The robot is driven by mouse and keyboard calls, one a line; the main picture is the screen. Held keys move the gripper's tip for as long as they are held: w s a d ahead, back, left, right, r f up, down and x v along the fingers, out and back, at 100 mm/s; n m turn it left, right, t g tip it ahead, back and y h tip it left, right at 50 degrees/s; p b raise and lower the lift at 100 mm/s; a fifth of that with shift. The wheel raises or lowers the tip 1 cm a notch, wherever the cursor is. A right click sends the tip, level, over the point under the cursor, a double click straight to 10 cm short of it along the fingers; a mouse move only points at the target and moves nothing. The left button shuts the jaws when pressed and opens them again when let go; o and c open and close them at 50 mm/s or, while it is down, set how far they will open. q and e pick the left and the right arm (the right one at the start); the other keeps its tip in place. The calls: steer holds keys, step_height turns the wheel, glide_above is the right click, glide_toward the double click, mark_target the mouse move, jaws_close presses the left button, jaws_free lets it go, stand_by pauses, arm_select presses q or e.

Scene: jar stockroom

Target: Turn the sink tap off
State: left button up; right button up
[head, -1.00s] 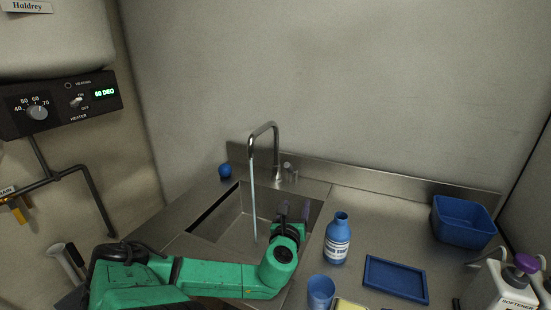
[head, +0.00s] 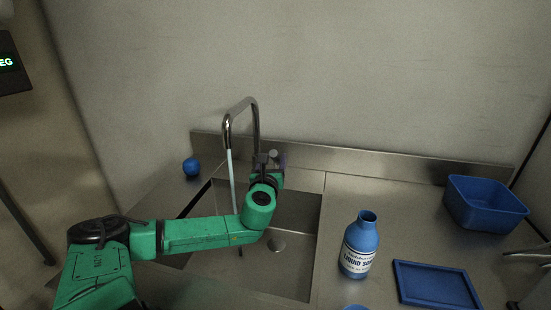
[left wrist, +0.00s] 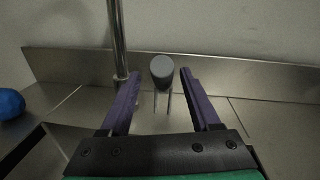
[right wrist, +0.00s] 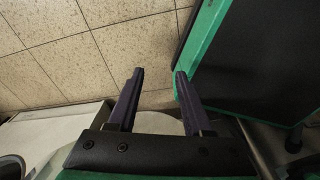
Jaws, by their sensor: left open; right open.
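The sink tap (head: 255,125) is a chrome gooseneck over the steel sink (head: 290,215), and a stream of water runs from its spout. Its grey round-ended handle (left wrist: 162,70) stands beside the spout pipe. In the left wrist view my left gripper (left wrist: 158,82) is open, with the handle between and just beyond its two purple fingers; I cannot tell whether they touch. In the head view the gripper (head: 270,162) partly hides the handle and the tap's base. My right gripper (right wrist: 155,75) is open and empty, away from the sink, facing a tiled surface.
A blue ball (head: 191,167) lies left of the sink. On the right counter stand a blue soap bottle (head: 360,245), a flat blue tray (head: 437,284) and a blue bin (head: 485,203). A steel backsplash (head: 400,165) runs along the wall.

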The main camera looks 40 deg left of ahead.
arm_select(q)
steer(key=x, duration=0.5)
steer(key=shift+w+d, duration=0.1)
steer(key=shift+d, duration=0.05)
jaws_close()
steer(key=shift+d, duration=0.1)
stand_by(1.1)
